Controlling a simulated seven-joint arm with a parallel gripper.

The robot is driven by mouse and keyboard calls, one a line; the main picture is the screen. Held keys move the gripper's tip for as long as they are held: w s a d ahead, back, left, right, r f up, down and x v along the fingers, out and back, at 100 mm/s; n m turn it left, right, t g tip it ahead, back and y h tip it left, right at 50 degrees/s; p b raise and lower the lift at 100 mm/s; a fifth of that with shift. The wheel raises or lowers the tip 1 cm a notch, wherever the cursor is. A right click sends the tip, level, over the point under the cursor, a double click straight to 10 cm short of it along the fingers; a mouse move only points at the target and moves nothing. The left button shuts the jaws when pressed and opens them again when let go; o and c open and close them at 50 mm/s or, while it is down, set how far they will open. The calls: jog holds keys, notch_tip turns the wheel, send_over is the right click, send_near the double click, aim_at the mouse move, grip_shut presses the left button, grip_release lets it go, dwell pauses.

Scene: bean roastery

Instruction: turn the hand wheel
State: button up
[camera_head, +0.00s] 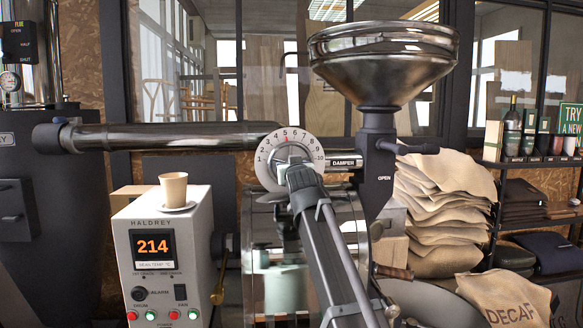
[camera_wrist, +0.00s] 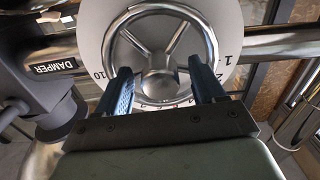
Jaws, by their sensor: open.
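The hand wheel (camera_wrist: 160,82) is a chrome ring with spokes and a round hub, in front of a white numbered dial (camera_wrist: 92,22). In the head view the dial (camera_head: 268,150) sits on the horizontal pipe beside the DAMPER label (camera_head: 343,163), and my arm hides part of the wheel. My gripper (camera_wrist: 160,70) is open, its two dark fingers on either side of the hub, near the lower left and lower right of the ring. I cannot tell whether they touch it. My gripper (camera_head: 298,176) also shows in front of the dial in the head view.
A chrome funnel hopper (camera_head: 383,55) stands right of the wheel. The pipe (camera_head: 180,136) runs left. A control box (camera_head: 163,258) reading 214 bears a cup (camera_head: 173,188) on a saucer, lower left. Sacks (camera_head: 440,210) are piled at right.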

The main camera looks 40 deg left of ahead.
jog(key=shift+x, duration=1.15)
grip_shut()
